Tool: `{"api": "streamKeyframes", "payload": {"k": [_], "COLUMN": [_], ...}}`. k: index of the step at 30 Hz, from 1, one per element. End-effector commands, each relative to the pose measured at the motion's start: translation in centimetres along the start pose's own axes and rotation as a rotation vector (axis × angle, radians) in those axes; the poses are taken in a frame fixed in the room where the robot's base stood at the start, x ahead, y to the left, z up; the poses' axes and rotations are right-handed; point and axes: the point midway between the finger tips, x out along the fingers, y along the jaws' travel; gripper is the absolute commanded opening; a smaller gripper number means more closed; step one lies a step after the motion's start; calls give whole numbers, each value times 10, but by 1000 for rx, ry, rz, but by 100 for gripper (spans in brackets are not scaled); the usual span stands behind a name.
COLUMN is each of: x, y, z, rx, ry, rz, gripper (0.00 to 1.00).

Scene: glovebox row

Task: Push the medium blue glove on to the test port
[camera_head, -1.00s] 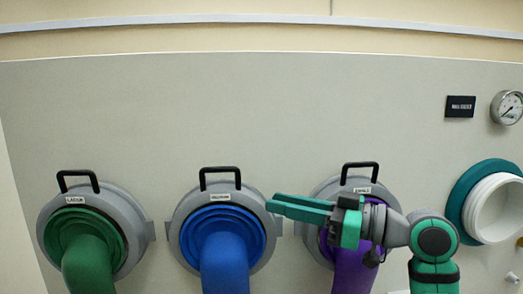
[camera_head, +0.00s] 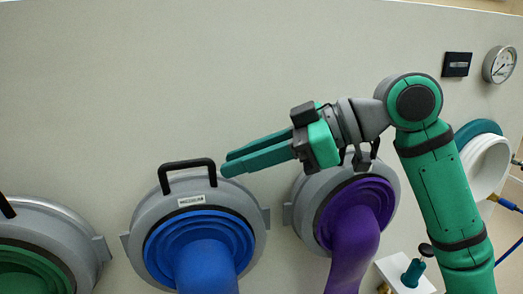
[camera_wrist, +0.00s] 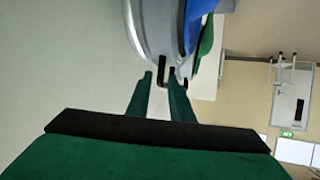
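The medium blue glove (camera_head: 205,265) hangs from a grey ring (camera_head: 150,235) with a label and a black loop handle (camera_head: 187,164) on top. My gripper (camera_head: 225,164) is open, its two green fingers pointing left with their tips close to the right leg of the handle. In the wrist view, a black handle (camera_wrist: 162,70) shows ahead of the gap between my fingertips (camera_wrist: 160,76); I cannot tell whether they touch. A white round port (camera_head: 484,165) with a teal ring, perhaps the test port, is at the far right, partly behind my arm.
A green glove (camera_head: 25,280) is at the left and a purple glove (camera_head: 353,235) at the right, in similar grey rings. A gauge (camera_head: 499,64) and a black plate (camera_head: 457,64) are at upper right. A small white block (camera_head: 390,268) with a teal fitting stands below. The upper wall is clear.

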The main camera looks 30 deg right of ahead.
Motion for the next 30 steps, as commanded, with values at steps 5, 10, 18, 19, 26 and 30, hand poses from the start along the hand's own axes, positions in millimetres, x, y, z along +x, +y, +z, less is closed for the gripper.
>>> {"api": "streamKeyframes", "payload": {"k": [5,10,18,19,26,30], "x": [30,48,59,60,61,61], "y": [0,1,1,1,1,1], "z": [0,1,1,1,1,1], "rx": [0,3,4,4,3,3], "ry": [-1,0,2,2,2,2], "rz": [0,4,7,7,4,4], "gripper": [20,20,20,20,10,0]}}
